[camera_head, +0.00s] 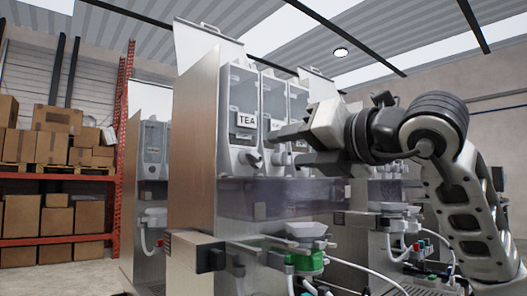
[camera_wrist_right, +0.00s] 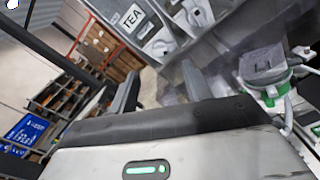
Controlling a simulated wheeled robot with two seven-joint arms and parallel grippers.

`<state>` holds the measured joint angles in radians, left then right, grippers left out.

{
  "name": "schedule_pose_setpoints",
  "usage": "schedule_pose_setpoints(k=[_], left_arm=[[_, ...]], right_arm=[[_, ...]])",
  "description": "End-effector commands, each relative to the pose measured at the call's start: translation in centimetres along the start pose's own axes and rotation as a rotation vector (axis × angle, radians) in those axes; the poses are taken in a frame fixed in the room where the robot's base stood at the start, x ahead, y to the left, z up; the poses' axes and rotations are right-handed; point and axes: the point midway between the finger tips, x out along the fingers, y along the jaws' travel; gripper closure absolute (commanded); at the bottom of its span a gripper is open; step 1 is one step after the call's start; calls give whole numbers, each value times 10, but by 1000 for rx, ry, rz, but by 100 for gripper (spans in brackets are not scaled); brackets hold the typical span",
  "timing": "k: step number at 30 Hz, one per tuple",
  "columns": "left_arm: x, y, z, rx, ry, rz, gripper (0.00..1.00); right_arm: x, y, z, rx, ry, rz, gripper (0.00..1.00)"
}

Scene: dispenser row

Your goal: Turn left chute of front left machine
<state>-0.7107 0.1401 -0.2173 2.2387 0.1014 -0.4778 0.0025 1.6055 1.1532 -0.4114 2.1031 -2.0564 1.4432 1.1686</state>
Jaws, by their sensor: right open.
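My right gripper (camera_head: 287,147) comes in from the right in front of the machine, just right of the left chute, and covers part of the neighbouring chutes. In the right wrist view its two fingers (camera_wrist_right: 160,90) are apart with nothing between them. They look clear of the chute. My left gripper is out of view.
Below the bins are a translucent purple panel (camera_head: 275,198) and a green-and-white device (camera_head: 305,262) with hoses. Another dispenser (camera_head: 153,150) stands behind at left. A red rack with boxes (camera_head: 58,120) is at far left. Floor shows between rack and machines.

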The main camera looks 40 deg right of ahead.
Motion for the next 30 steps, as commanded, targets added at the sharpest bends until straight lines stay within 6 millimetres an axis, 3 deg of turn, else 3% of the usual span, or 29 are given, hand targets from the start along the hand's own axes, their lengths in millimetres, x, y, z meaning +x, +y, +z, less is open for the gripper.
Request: schedule_pose_setpoints(k=[3, 10, 15, 24, 29, 30], left_arm=[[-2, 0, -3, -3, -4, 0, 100], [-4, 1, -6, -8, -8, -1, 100], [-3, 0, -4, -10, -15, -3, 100], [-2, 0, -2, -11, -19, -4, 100], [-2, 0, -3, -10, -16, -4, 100], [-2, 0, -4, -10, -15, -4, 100]], right_arm=[[27, 1, 0, 0, 5, -1, 51], [64, 1, 1, 0, 3, 2, 51], [76, 1, 0, 0, 2, 2, 51], [78, 0, 0, -1, 1, 1, 51], [78, 0, 0, -1, 1, 1, 93], [78, 0, 0, -1, 1, 1, 96]])
